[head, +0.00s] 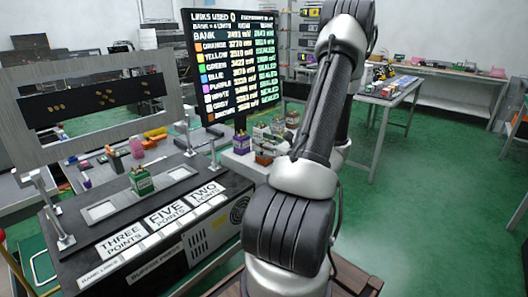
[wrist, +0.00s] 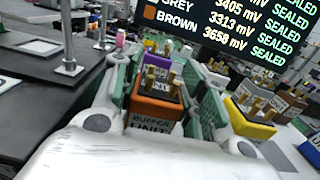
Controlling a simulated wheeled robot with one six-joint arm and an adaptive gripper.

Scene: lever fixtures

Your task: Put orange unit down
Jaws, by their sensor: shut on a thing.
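The orange unit (wrist: 152,112), a small block labelled "BUFFER UNIT" with brass posts on top, is between the green-padded fingers of my gripper (wrist: 165,100) in the wrist view. The fingers are shut on it and hide its sides. In the head view the orange unit (head: 264,159) shows only as a small patch beside my arm, by the purple unit (head: 241,145). Its underside is hidden, so I cannot tell whether it touches the surface below.
A yellow unit (wrist: 252,122) stands right of my gripper in the wrist view. A green unit (head: 142,181) stands on the black bench fixture with point labels (head: 164,214). A display screen (head: 235,62) rises behind. Two recesses in the fixture look empty.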

